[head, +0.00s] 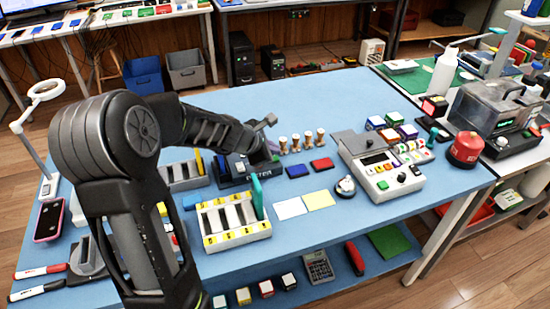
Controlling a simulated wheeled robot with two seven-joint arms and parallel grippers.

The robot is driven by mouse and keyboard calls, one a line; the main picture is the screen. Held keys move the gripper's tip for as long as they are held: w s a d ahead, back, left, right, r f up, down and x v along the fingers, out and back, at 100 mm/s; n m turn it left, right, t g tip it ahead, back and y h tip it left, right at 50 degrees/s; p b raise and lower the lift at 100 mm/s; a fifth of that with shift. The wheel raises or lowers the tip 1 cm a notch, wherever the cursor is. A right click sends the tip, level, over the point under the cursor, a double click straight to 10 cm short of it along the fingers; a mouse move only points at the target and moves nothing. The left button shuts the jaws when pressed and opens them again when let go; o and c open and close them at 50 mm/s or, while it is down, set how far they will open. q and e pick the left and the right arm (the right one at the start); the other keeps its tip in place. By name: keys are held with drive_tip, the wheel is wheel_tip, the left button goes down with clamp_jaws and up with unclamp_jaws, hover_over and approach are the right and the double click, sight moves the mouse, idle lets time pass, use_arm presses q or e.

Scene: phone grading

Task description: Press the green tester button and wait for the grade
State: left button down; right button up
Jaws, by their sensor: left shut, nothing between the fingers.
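The tester (229,180) is a dark box with white lettering ending in "TER", near the middle of the blue table. My left arm comes in from the left, and its gripper (272,153) is over the tester's right part. The gripper is shut and empty. It hides much of the tester's top, and I cannot make out the green button or any grade. I cannot tell whether the fingertips touch the tester. A teal phone-like slab (258,198) stands upright in a white slotted rack (238,243) in front of the tester. My right gripper is not in view.
A white keyed device (398,182) stands right of the tester. Several small pegs (308,140) stand behind it. Blue (297,171) and red (321,164) pads and pale cards (290,208) lie between. A pink-edged phone (48,220) lies left. The table's back middle (320,95) is clear.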

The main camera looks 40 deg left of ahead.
use_arm(q)
drive_tip(key=shift+f, duration=0.1)
idle(0.8)
drive_tip(key=shift+f+b, duration=0.35)
drive_tip(key=shift+b, duration=0.1)
drive_tip(key=shift+f+b, duration=0.5)
drive_tip(key=shift+b, duration=0.05)
idle(0.5)
drive_tip(key=shift+r, duration=0.1)
drive_tip(key=shift+r+p, duration=0.85)
drive_tip(key=shift+p, duration=0.1)
wheel_tip(320, 180, up, 5)
drive_tip(key=p, duration=0.5)
idle(0.8)
